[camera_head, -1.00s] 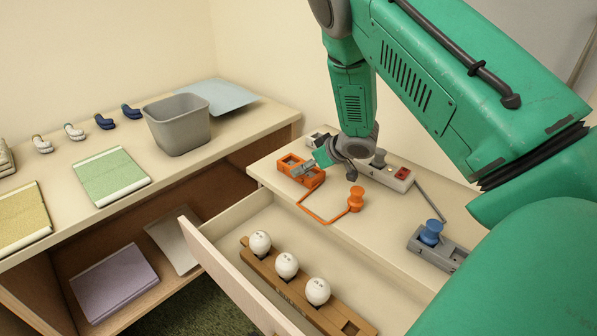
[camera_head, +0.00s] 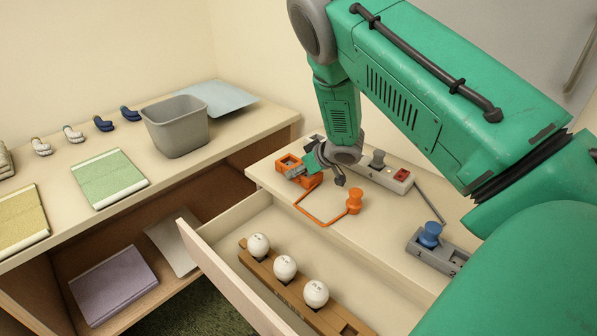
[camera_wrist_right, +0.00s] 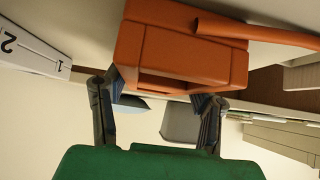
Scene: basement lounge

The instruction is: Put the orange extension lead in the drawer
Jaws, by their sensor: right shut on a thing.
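The orange extension lead (camera_head: 322,221) lies on top of the drawer unit, its socket block at the back left and its orange plug at the end of the cord on the right. My right gripper (camera_head: 306,171) is at the socket block. In the right wrist view the fingers of my right gripper (camera_wrist_right: 157,100) are on both sides of the orange socket block (camera_wrist_right: 180,50) and shut on it. The open drawer (camera_head: 226,262) is in front and below, holding a wooden rack with several slots and three white bulbs (camera_head: 285,267). My left gripper is not in view.
A grey and white lead with a red switch (camera_head: 402,174) lies right of the gripper, and a grey block with a blue plug (camera_head: 430,236) is nearer. A grey bin (camera_head: 177,127) stands on the left shelf. The drawer has bare floor beside the rack.

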